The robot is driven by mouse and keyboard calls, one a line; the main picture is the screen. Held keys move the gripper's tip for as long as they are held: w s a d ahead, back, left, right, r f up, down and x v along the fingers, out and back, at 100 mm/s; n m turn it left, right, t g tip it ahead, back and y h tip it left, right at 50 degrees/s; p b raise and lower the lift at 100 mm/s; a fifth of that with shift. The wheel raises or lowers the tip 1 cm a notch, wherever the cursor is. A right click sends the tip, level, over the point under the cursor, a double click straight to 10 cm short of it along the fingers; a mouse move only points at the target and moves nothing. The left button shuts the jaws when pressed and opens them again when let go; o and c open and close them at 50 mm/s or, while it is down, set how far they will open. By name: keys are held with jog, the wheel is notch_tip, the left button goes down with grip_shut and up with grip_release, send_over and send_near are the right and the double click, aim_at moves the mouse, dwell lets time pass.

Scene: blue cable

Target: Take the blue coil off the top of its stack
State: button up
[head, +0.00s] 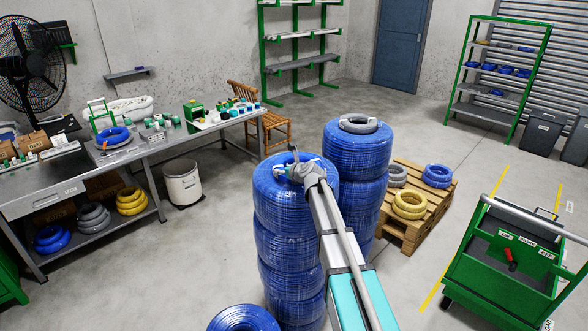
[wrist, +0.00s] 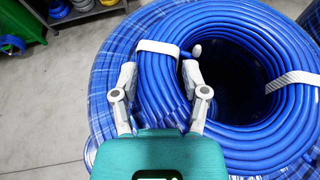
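The blue coil (wrist: 165,105) lies on top of the left stack of larger blue rolls (head: 287,240). In the wrist view it is a ring of smooth blue strands with white bands and a dark hole on the right. My gripper (wrist: 160,75) reaches down over the left side of this ring. One finger is at its outer edge and the other is at its inner edge by the hole, with strands between them. The fingers are spread; whether they press on the strands cannot be told. In the head view my gripper (head: 300,172) hides much of the coil.
A second blue stack (head: 357,150) with a grey coil (head: 358,123) on it stands close at the right. Behind it is a pallet (head: 440,205) with several coils. A green cart (head: 510,260) is at the right, a workbench (head: 70,185) at the left.

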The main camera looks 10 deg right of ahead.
grip_shut()
jog(key=shift+r, duration=0.1)
notch_tip(320, 180, up, 2)
jog(key=shift+r+p, duration=0.1)
jog(key=shift+p, duration=1.15)
jog(key=s+d+r+p, duration=0.1)
jog(key=r+p, duration=0.1)
jog(key=s+d+r+p, duration=0.1)
jog(key=r+p, duration=0.1)
jog(key=s+d+r+p, duration=0.1)
jog(key=r+p, duration=0.2)
jog(key=shift+s+d, duration=0.3)
jog(key=shift+s, duration=0.05)
jog(key=s+d+r+p, duration=0.3)
jog(key=s+d, duration=0.3)
jog(key=shift+r, duration=0.2)
jog(key=shift+s+d, duration=0.1)
